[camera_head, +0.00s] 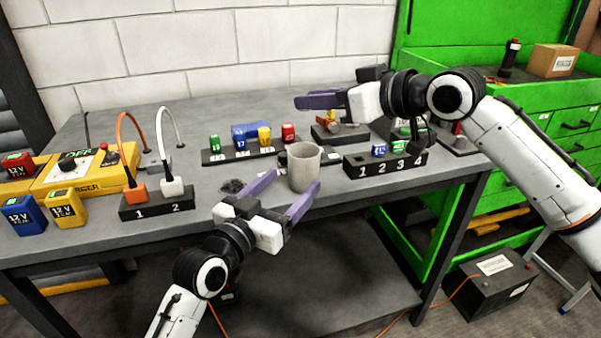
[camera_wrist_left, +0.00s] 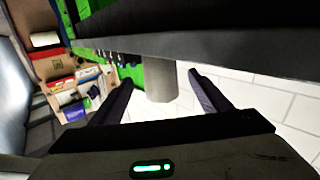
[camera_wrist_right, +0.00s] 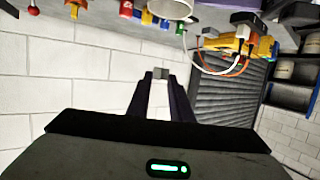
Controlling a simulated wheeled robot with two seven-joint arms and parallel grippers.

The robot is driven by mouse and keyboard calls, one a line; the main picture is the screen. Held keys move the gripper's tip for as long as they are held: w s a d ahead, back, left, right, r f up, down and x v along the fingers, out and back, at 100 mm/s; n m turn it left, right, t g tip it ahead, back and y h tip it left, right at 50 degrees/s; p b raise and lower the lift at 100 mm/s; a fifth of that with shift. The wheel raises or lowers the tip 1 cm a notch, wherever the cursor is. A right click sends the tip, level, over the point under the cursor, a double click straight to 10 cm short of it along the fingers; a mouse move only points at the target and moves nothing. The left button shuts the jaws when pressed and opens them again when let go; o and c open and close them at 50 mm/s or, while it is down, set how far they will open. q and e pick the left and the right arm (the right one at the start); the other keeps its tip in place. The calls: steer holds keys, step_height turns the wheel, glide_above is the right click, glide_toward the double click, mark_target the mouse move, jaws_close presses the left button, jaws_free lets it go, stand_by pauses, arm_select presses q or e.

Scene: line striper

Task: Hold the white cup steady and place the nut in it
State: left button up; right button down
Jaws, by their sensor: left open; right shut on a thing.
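The white cup (camera_head: 304,167) looks light grey and stands upright near the front edge of the grey table. My left gripper (camera_head: 296,180) is open at the front of the cup, its purple fingers pointing at it. In the left wrist view the cup (camera_wrist_left: 161,84) shows between the two fingers, with gaps at both sides. My right gripper (camera_head: 298,102) is above the table, behind the cup. In the right wrist view its fingertips (camera_wrist_right: 161,75) are shut on a small grey piece, seemingly the nut (camera_wrist_right: 161,73).
A numbered black block (camera_head: 385,164) stands right of the cup, and a black rack (camera_head: 222,157) with coloured blocks stands behind it. The cable block (camera_head: 158,203) and yellow charger (camera_head: 85,168) are at left. A dark patch (camera_head: 232,186) lies left of the cup.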

mark_target(297, 177)
arm_select(q)
steer(key=x, duration=0.6)
steer(key=shift+w+d, duration=0.2)
steer(key=shift+w, duration=0.05)
